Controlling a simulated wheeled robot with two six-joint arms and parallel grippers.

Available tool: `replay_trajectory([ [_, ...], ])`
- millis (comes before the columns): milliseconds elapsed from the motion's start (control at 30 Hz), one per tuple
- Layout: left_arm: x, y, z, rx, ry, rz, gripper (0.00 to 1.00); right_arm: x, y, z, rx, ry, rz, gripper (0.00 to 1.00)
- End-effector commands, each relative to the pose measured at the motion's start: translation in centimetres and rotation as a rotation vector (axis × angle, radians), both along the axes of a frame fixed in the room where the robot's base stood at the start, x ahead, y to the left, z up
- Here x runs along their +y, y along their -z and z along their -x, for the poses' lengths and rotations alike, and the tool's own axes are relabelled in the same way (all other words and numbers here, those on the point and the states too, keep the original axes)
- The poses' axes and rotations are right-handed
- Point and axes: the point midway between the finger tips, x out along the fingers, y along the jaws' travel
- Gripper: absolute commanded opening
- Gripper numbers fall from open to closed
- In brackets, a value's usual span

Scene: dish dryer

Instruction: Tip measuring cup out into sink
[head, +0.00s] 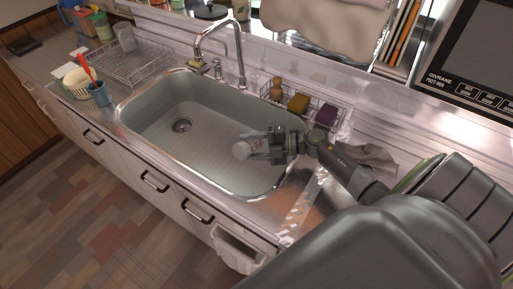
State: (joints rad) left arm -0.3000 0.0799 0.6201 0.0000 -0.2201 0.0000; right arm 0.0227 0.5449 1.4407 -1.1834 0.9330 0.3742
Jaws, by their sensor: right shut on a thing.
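The sink (165,146) is a large steel basin set in the counter, with a drain (181,126) toward its left end. My right gripper (257,147) reaches in from the right and is over the right part of the sink. It is shut on a small pale cup (241,150), which looks like the measuring cup. The cup lies tilted on its side, its round end turned left. What is inside the cup cannot be seen. My left gripper is not in view.
A faucet (225,47) arches over the sink's back edge. A wire caddy with a sponge (298,103) stands behind the sink on the right. A dish rack (135,65) and a blue cup (100,95) with utensils stand to the left. The basin's left half is clear.

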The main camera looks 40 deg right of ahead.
Motion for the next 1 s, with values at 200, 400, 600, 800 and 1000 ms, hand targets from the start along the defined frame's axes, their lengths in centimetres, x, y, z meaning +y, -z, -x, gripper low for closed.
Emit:
replay_trajectory([
  [200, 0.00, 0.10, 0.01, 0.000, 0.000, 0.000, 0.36, -0.11, -0.08, -0.05, 0.009, -0.001, -0.022, 0.26],
  [400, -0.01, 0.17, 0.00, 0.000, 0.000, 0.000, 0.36, -0.19, -0.17, -0.09, 0.016, 0.000, -0.043, 0.26],
  [600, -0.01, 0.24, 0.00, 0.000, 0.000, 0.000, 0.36, -0.30, -0.22, -0.12, 0.024, -0.001, -0.062, 0.26],
  [800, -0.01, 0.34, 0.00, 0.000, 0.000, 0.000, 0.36, -0.39, -0.30, -0.16, 0.031, -0.001, -0.084, 0.26],
  [1000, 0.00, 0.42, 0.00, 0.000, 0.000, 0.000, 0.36, -0.49, -0.37, -0.20, 0.039, 0.000, -0.105, 0.26],
])
